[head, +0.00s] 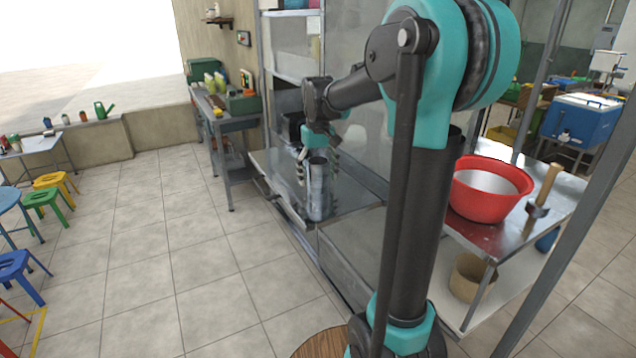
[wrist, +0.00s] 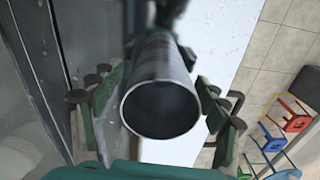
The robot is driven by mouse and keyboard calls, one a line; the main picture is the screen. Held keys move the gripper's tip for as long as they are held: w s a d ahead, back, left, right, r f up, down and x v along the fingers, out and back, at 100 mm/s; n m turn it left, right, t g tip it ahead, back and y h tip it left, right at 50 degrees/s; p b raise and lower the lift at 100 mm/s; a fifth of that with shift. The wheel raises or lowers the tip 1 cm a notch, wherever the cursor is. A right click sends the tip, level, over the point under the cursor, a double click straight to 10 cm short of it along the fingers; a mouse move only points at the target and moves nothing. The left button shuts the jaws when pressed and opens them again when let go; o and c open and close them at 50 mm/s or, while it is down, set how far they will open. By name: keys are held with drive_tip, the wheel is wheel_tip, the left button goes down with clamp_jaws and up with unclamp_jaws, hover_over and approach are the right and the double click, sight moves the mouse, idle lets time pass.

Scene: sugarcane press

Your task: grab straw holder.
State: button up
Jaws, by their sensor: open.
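The straw holder looks like a grey metal cylinder (head: 318,190) standing upright on the metal counter in the head view. In the wrist view the open round mouth of the straw holder (wrist: 160,108) faces the camera, and its inside is dark and looks empty. My gripper (head: 317,163) is above and around the top of the cylinder. In the wrist view its green fingers with dark pads stand on both sides of the cylinder, spread apart. A gap shows at the fingers, and whether any pad touches the wall cannot be told.
The metal counter (head: 352,197) has a glass panel along its back side. A red basin (head: 487,190) and a wooden-handled tool (head: 545,190) sit on the table at right. A side table (head: 222,118) with bottles stands behind. Colourful stools (head: 45,197) stand at left; the tiled floor between is clear.

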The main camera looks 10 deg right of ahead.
drive_tip(key=shift+f, duration=0.25)
drive_tip(key=shift+c, duration=0.6)
drive_tip(key=c, duration=1.4)
drive_tip(key=shift+c, duration=0.3)
drive_tip(key=shift+r, duration=0.15)
